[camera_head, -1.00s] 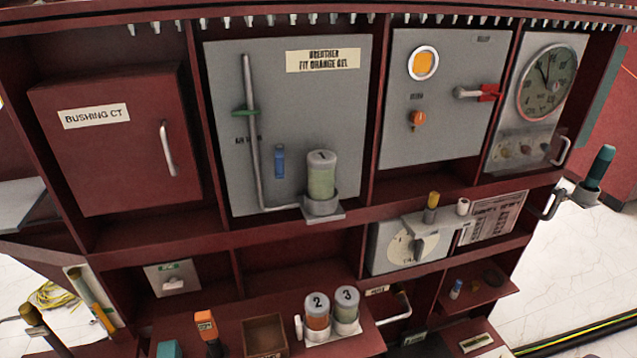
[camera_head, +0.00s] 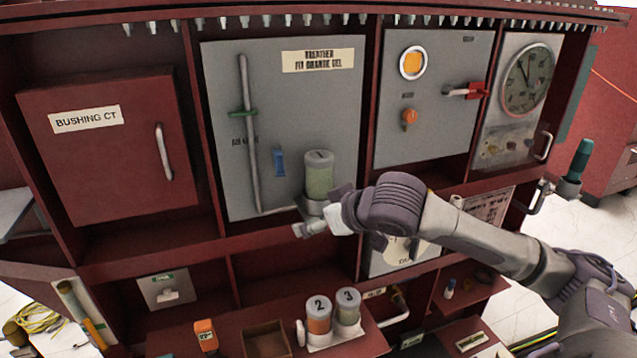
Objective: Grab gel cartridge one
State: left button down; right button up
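Gel cartridge one (camera_head: 319,177) is a pale green cylinder with a grey cap marked 1. It stands upright in a grey cup holder on the breather panel (camera_head: 285,110). My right gripper (camera_head: 322,208) reaches in from the right at the cartridge's lower end. Its fingers are spread, one to the right of the cartridge base and one low in front of the holder. The gripper partly hides the holder, and I cannot tell whether it touches the cartridge. My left gripper is not in view.
Orange cartridge two (camera_head: 318,318) and grey cartridge three (camera_head: 348,306) stand on the lower shelf beside an open brown box (camera_head: 265,340). A grey pipe (camera_head: 250,140) runs down the panel left of cartridge one. My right arm covers part of the dial box (camera_head: 385,262).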

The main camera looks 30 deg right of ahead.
jog(key=m+t+h, duration=0.1)
jog(key=m, duration=0.1)
send_near(321, 156)
jog(key=s+a, duration=0.1)
jog(key=s, duration=0.2)
jog(key=p+x, duration=0.2)
jog(key=x, duration=0.6)
jog(key=shift+w+r, duration=0.2)
jog(key=w+p, duration=0.1)
jog(key=w+f, duration=0.1)
jog(key=w, duration=0.1)
jog(key=w+d+p, duration=0.1)
jog(key=shift+w+f+p, duration=0.3)
jog(key=shift+p, duration=0.05)
jog(key=shift+w+f, duration=0.2)
jog(key=shift+w, duration=0.05)
jog(key=shift+s, duration=0.1)
jog(key=c, duration=1.7)
jog(key=shift+r, duration=0.1)
grip_shut()
jog(key=shift+t, duration=0.3)
